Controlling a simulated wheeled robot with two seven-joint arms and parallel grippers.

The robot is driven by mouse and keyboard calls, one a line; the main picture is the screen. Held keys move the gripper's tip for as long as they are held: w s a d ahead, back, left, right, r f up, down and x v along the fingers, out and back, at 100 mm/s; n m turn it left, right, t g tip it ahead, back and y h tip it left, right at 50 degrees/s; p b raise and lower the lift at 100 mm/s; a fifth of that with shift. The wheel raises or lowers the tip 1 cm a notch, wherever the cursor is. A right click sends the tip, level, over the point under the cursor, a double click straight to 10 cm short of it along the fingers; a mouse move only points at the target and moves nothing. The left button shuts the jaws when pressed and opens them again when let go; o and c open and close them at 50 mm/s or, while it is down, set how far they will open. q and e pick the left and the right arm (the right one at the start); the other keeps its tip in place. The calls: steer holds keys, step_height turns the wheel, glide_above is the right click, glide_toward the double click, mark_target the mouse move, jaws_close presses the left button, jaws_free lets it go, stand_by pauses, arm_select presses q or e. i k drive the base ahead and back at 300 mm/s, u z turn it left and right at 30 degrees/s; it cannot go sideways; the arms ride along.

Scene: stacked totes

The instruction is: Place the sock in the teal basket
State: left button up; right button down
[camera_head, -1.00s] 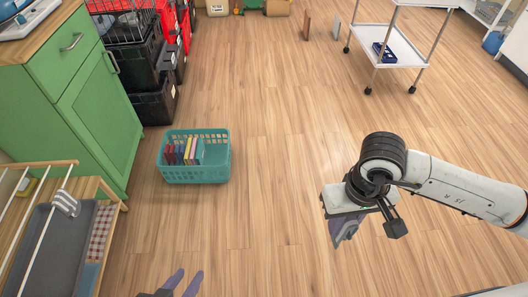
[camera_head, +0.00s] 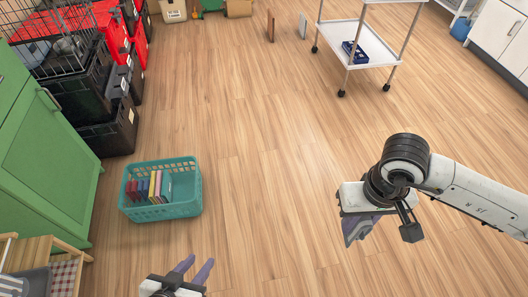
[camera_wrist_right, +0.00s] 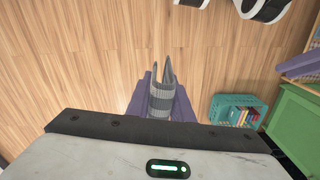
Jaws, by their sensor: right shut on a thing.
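A grey striped sock (camera_wrist_right: 162,96) hangs between the purple fingers of my right gripper (camera_wrist_right: 160,105) in the right wrist view. In the head view my right gripper (camera_head: 358,226) is over open floor at the right, fingers pointing down; the sock is hidden there. The teal basket (camera_head: 165,211) stands on the floor left of centre and holds several upright books. It also shows in the right wrist view (camera_wrist_right: 226,104), to the right of the sock and apart from it. My left gripper (camera_head: 188,272) is at the bottom edge, its fingers apart and empty, just in front of the basket.
A green cabinet (camera_head: 45,165) and stacked black crates (camera_head: 112,135) line the left side. A wooden rack (camera_head: 35,255) is at the lower left. A white trolley (camera_head: 372,75) stands at the back right. The middle floor is clear.

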mark_target(186, 200)
steer(key=i, duration=2.35)
steer(key=u, duration=3.75)
